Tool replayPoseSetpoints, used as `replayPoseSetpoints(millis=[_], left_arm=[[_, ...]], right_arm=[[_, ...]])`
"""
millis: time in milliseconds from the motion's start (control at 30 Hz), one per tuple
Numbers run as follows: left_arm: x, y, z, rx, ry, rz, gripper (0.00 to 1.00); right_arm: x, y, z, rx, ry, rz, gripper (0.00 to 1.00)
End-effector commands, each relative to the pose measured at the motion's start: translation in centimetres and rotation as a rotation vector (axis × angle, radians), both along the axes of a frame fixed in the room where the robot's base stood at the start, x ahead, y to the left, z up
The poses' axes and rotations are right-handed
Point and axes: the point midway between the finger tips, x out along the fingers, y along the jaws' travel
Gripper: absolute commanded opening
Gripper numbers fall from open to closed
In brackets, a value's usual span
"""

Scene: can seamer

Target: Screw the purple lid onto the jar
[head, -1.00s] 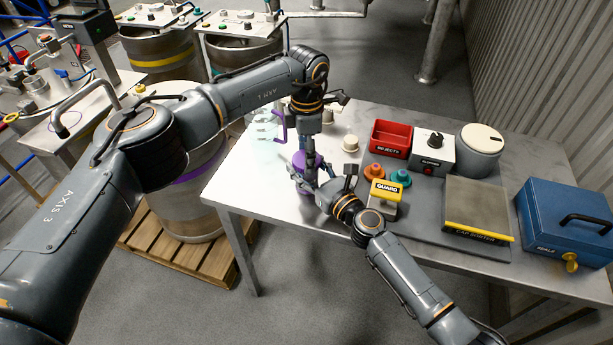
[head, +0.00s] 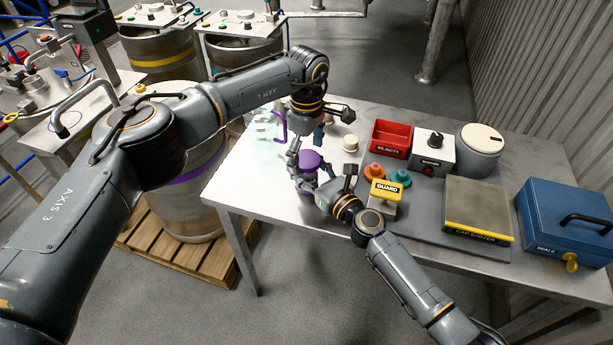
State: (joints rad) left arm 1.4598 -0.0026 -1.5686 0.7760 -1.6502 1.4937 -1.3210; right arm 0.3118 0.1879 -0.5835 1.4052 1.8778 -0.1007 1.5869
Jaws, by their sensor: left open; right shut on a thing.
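The purple lid (head: 310,160) sits on top of the jar (head: 307,175) near the left part of the table; from this view I cannot tell how tightly it is seated. The jar stands upright and is mostly hidden by the lid and fingers. My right gripper (head: 310,184) is shut on the jar from the front right. My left gripper (head: 306,146) is open, pointing down just above the lid, with its fingers spread apart and nothing between them.
A clear jug with a purple handle (head: 280,126) stands behind left. Beige caps (head: 350,144), orange and teal pieces, the yellow GUARD block (head: 386,190), a red REJECTS bin (head: 390,138) and a blue case (head: 562,225) lie to the right. The table's front left is clear.

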Motion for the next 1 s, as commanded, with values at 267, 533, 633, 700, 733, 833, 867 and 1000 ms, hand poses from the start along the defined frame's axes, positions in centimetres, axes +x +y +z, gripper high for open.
replayPoseSetpoints(millis=[267,533,633,700,733,833,867,1000], left_arm=[[0.1,0.0,3.4,-0.001,-0.005,0.001,0.89],[0.1,0.0,9.1,0.0,-0.002,0.0,0.89],[0.1,0.0,10.5,0.0,-0.002,0.001,0.89],[0.1,0.0,11.2,-0.001,-0.001,0.0,0.89],[0.1,0.0,11.5,-0.001,-0.002,0.0,0.89],[0.0,0.0,11.9,-0.001,-0.001,-0.001,0.89],[0.0,0.0,12.0,0.0,0.0,-0.001,0.89],[0.0,0.0,12.0,0.0,0.0,-0.001,0.89]], right_arm=[[0.0,0.0,0.0,0.0,0.0,-0.001,0.0],[0.0,0.0,0.0,-0.001,0.001,-0.001,0.0],[0.0,0.0,0.0,-0.001,0.001,-0.001,0.0],[0.0,0.0,0.0,-0.001,0.001,-0.001,0.0],[0.0,0.0,0.0,-0.001,0.001,-0.001,0.0],[0.0,0.0,0.0,-0.001,0.001,-0.001,0.0],[0.0,0.0,0.0,-0.001,0.001,-0.001,0.0],[0.0,0.0,0.0,-0.001,0.001,-0.001,0.0]])
